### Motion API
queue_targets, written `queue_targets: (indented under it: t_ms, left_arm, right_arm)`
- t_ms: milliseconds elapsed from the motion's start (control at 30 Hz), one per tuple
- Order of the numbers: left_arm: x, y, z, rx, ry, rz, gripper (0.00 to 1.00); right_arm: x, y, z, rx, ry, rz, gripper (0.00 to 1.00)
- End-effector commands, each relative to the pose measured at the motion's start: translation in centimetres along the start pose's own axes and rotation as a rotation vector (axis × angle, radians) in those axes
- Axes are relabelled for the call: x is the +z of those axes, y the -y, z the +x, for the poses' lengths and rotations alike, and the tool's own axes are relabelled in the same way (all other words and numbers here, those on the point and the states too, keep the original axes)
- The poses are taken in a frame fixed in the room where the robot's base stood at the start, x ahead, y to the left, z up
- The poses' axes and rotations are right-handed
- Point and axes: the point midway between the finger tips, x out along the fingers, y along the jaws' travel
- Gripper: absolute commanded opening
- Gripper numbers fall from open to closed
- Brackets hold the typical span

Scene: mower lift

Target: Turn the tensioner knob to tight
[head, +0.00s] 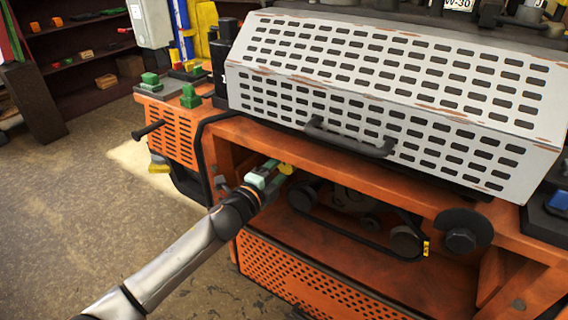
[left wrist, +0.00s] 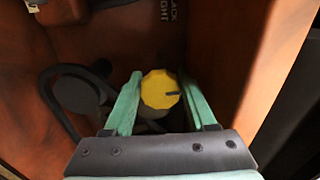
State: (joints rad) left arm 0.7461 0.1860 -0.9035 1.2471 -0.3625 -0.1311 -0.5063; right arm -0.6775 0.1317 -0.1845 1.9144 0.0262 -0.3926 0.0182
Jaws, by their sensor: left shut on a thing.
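The yellow tensioner knob (left wrist: 158,90) sits inside the orange machine housing, and it also shows in the head view (head: 286,169). A dark pointer line on it points right in the left wrist view. My left gripper (head: 274,170) reaches into the open bay from the left. Its green fingers stand on either side of the knob in the left wrist view (left wrist: 160,94), shut on it. Part of a printed label (left wrist: 172,12), reading something like "LACK" and "IGHT", shows beyond the knob; its left part is cut off. My right gripper is not in view.
A white perforated guard (head: 390,85) with a dark handle (head: 345,138) overhangs the bay. A black belt (head: 345,235) and pulleys (head: 406,241) lie right of the knob. Orange walls (left wrist: 245,60) stand close on the right in the left wrist view.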

Motion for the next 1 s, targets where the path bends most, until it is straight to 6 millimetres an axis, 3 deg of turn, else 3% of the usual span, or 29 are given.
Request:
queue_targets:
  t_ms: [633, 667, 900, 1000]
  left_arm:
    - [0.03, -0.03, -0.01, 0.001, 0.000, 0.058, 0.00]
    - [0.03, -0.02, -0.01, 0.001, 0.000, 0.058, 0.58]
    - [0.02, -0.01, -0.01, 0.001, 0.000, 0.056, 0.85]
    - [0.02, 0.01, -0.01, 0.000, 0.000, 0.055, 0.86]
  right_arm:
    - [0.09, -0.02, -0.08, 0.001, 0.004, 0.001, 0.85]
    - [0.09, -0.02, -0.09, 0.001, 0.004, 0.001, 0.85]
    - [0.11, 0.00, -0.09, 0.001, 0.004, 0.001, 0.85]
    - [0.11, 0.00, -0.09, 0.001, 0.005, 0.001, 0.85]
